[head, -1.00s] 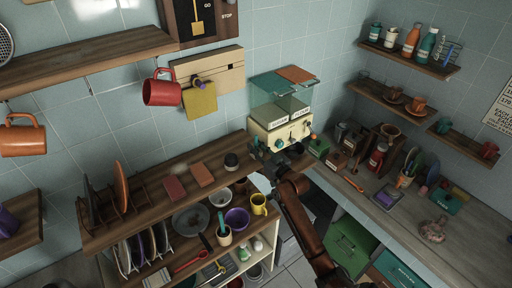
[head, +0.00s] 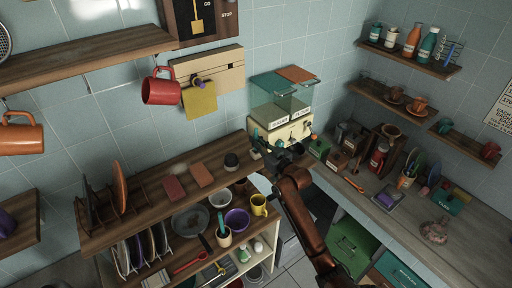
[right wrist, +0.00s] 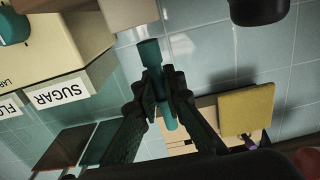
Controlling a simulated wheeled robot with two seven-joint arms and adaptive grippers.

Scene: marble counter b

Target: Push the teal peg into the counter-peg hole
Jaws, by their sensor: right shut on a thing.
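My right gripper (right wrist: 161,84) is shut on the teal peg (right wrist: 151,52) in the right wrist view. The peg sticks out on both sides of the fingers, and its wider end is near a pale beige block (right wrist: 130,12) at the top edge. A gap seems to remain between them. In the head view my right gripper (head: 287,153) is in front of the cream dispenser box (head: 287,132), at the end of the upper wooden shelf. The peg is too small there to make out surely. I cannot make out the counter-peg hole. My left gripper is out of view.
A SUGAR label (right wrist: 61,94) marks the dispenser in the wrist view. Green and brown boxes crowd the counter to the right.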

